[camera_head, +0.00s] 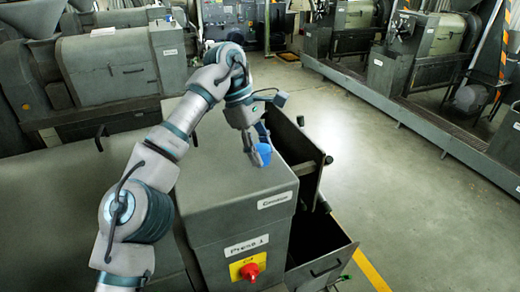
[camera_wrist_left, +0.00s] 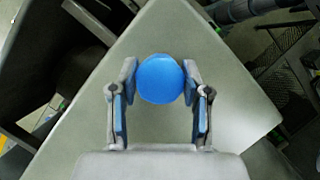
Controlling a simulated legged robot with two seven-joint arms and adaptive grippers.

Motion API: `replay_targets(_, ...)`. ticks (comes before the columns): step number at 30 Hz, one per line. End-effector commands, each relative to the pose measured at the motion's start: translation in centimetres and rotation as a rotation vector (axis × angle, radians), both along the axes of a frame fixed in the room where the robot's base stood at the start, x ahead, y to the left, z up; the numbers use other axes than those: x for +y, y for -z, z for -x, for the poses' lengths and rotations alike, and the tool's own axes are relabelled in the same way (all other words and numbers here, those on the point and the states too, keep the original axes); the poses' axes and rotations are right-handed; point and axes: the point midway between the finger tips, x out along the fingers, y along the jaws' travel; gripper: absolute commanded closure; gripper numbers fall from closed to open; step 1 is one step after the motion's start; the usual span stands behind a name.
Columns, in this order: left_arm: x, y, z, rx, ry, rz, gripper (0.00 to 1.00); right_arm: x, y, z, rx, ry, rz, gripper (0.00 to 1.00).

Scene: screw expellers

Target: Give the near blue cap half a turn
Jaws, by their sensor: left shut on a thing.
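The blue cap (camera_head: 262,155) is on the grey top of the press cabinet (camera_head: 225,170), near its right edge. My left gripper (camera_head: 257,147) reaches down to it from above. In the left wrist view the round blue cap (camera_wrist_left: 160,78) sits between the two fingertips of my left gripper (camera_wrist_left: 160,80). The fingers are shut on its left and right sides. The cap's underside is hidden. Only one blue cap shows. My right gripper is not in view.
Two open drawers (camera_head: 318,250) stick out from the cabinet's right side. A red knob (camera_head: 250,271) on a yellow plate is on the front. Clear floor (camera_head: 400,190) lies to the right. Grey machines (camera_head: 120,65) stand behind.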

Motion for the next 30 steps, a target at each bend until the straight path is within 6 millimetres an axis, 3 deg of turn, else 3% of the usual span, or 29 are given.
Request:
replay_targets(7,-0.04,0.15,-0.02,0.0,-0.001,-0.002,0.88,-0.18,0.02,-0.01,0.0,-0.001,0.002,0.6)
replay_targets(8,-0.04,0.14,-0.02,0.0,-0.001,-0.002,0.46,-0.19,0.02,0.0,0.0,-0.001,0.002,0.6)
replay_targets(10,-0.05,0.11,-0.01,0.0,-0.001,-0.002,0.28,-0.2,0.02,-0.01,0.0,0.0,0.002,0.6)
replay_targets(23,0.04,-0.11,0.14,-0.001,-0.023,0.001,0.28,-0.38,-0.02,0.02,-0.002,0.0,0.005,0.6)
replay_targets(30,0.12,-0.04,0.14,-0.002,-0.21,0.004,0.28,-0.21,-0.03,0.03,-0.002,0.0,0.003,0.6)
